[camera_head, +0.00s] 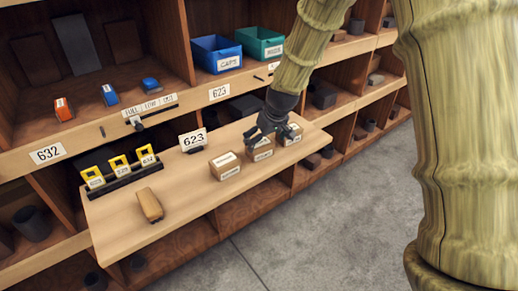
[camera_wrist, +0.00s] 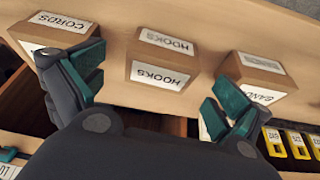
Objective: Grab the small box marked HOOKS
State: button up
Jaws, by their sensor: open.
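The small box marked HOOKS (camera_wrist: 160,58) lies in the upper middle of the wrist view, its label showing on the top and on a side. It is the middle of three cardboard boxes on the wooden shelf board, and in the head view the HOOKS box (camera_head: 261,152) is partly hidden by my gripper (camera_head: 268,136). My gripper is open and empty. In the wrist view its green-padded fingers (camera_wrist: 155,88) are spread to either side of the HOOKS box, apart from it.
A box marked CORDS (camera_wrist: 55,32) and one whose label starts BAND (camera_wrist: 252,78) flank the HOOKS box closely. Blue and green bins stand above.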

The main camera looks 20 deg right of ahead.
aim_at(261, 143)
jog(key=shift+w+a+p+x, duration=0.1)
jog(key=shift+w+p+x, duration=0.15)
jog(key=shift+x, duration=0.8)
jog(key=shift+w+a+p+x, duration=0.1)
jog(key=shift+w+p+x, duration=0.1)
jog(key=shift+x, duration=0.8)
jog(key=shift+w+a+f, duration=0.1)
jog(key=shift+w+f, duration=0.05)
jog(key=shift+f, duration=0.3)
jog(key=c, duration=1.2)
jog(key=shift+r, duration=0.15)
